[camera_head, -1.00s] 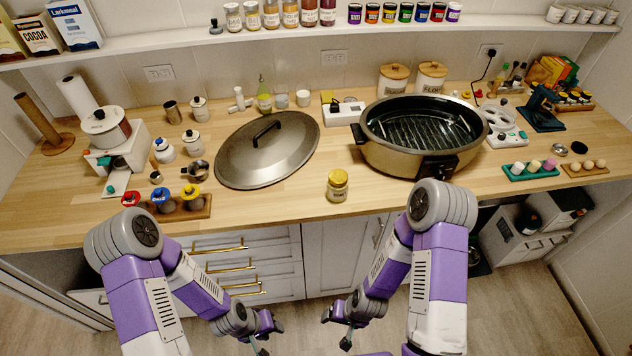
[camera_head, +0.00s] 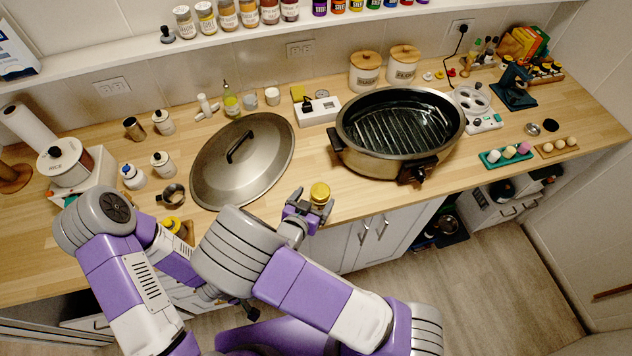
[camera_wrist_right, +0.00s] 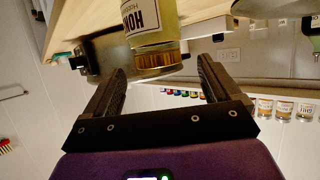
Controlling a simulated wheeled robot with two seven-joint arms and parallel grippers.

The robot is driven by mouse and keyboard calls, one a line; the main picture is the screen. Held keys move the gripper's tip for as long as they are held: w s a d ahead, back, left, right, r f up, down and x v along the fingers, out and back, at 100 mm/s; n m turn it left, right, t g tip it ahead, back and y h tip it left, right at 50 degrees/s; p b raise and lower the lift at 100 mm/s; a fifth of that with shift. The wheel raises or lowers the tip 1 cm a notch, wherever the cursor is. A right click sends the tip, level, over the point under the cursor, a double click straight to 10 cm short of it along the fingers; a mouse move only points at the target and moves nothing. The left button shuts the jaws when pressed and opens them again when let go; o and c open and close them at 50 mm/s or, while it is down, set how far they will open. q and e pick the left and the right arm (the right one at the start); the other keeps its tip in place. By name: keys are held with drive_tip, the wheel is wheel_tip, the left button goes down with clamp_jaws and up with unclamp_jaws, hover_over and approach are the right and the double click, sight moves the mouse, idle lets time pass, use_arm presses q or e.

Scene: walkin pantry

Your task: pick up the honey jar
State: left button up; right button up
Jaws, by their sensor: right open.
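The honey jar (camera_head: 320,192) stands near the front edge of the counter, left of the roaster. Its gold lid shows in the head view, and its body is mostly hidden by my right gripper. In the right wrist view the jar (camera_wrist_right: 150,25) shows its label and gold lid just ahead of the fingertips, in line with the gap. My right gripper (camera_head: 308,208) is open and empty at the jar; its two fingers also show in the wrist view (camera_wrist_right: 160,72). My left gripper (camera_head: 246,311) is low in front of the counter, mostly hidden behind my right arm.
A large metal lid (camera_head: 240,160) lies left of the jar. The oval roaster (camera_head: 400,135) stands to its right. A spice rack with a yellow-topped shaker (camera_head: 173,226) is partly hidden at the left front. Bare counter lies behind the jar.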

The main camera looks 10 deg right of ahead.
sight(319, 193)
drive_tip(key=shift+w+d+f, duration=0.15)
drive_tip(key=shift+w+d, duration=0.1)
drive_tip(key=shift+w, duration=0.4)
drive_tip(key=shift+d, duration=0.25)
drive_tip(key=x, duration=0.5)
drive_tip(key=shift+d+f, duration=0.1)
drive_tip(key=shift+f, duration=0.05)
drive_tip(key=shift+s, duration=0.1)
drive_tip(key=c, duration=1.5)
drive_tip(key=shift+o, duration=0.2)
